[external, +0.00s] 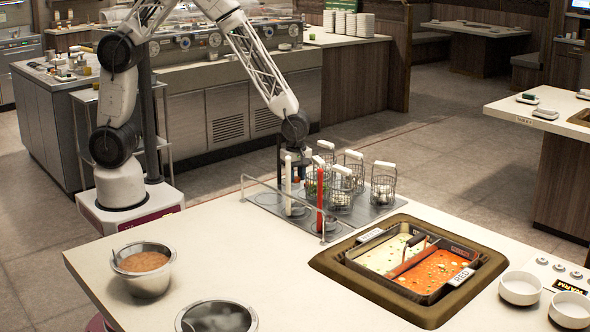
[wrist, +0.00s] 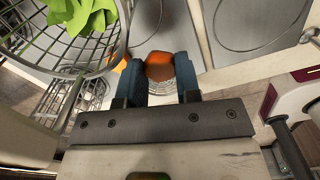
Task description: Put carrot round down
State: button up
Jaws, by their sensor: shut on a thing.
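My gripper (wrist: 160,75) is shut on an orange carrot round (wrist: 159,66), which sits between its two blue fingers in the wrist view. Another bit of orange (wrist: 119,65) shows just left of the left finger; I cannot tell what it belongs to. In the external view my gripper (external: 283,165) is low over the back of the metal rack plate, behind the white and red upright handles. The carrot round cannot be made out there. A wire basket (wrist: 70,52) with green leaf (wrist: 80,15) is close on the left of the wrist view.
Several wire baskets with pale handles (external: 384,185) stand right of my gripper. A red handle (external: 320,200) and a rail (external: 275,188) stand in front. The divided pot (external: 345,262) holds pale and red broth. Pails (external: 143,270) and white bowls (external: 520,288) stand nearer.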

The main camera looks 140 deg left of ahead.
aim_at(296, 178)
jog(key=shift+f, duration=1.7)
jog(key=shift+f, duration=0.15)
jog(key=o, duration=0.9)
notch_tip(296, 178, up, 12)
jog(key=shift+r, duration=0.15)
